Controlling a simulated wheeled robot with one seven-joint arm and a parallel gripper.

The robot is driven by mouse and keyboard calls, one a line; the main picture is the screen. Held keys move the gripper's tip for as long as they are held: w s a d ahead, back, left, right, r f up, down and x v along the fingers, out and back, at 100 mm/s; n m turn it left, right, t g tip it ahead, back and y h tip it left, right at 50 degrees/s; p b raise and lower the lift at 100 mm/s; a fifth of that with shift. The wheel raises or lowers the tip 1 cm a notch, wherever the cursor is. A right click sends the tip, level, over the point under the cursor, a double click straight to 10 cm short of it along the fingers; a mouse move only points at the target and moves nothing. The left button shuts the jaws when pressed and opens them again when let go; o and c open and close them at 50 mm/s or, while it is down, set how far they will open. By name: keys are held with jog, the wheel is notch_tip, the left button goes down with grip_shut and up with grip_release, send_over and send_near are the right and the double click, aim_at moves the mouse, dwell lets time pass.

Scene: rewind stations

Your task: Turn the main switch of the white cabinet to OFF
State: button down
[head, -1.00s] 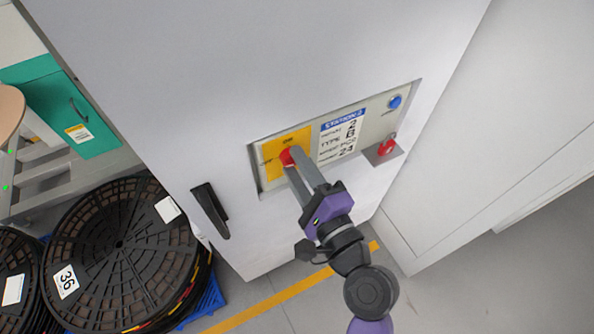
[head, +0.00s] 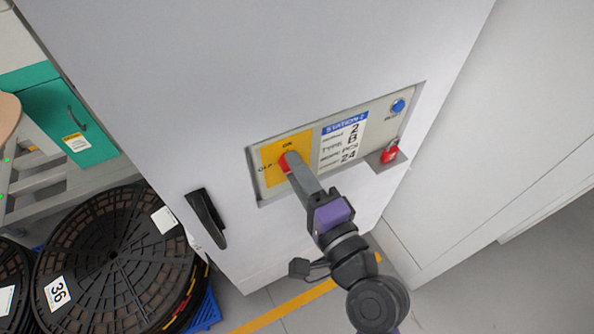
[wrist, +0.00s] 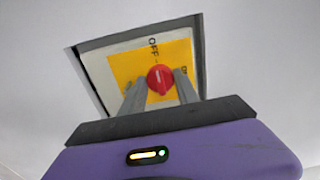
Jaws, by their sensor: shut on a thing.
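The white cabinet (head: 150,75) has a recessed panel with a yellow plate (head: 271,152) carrying the main switch, a red knob (head: 286,161). ON is printed above the knob and OFF to its left in the head view. My gripper (head: 291,163) is shut on the red knob, its fingers seen nearly edge-on. In the wrist view the fingers flank the knob (wrist: 160,79), with OFF above it and ON to the right. The knob's ridge seems to run toward OFF there, but its pointer is too small to read surely.
A black door handle (head: 206,217) is at lower left. Black reels (head: 112,258) stand on a blue pallet at left, near a green cabinet (head: 66,115).

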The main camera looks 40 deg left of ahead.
jog(key=shift+f, duration=0.1)
jog(key=c, duration=0.9)
grip_release()
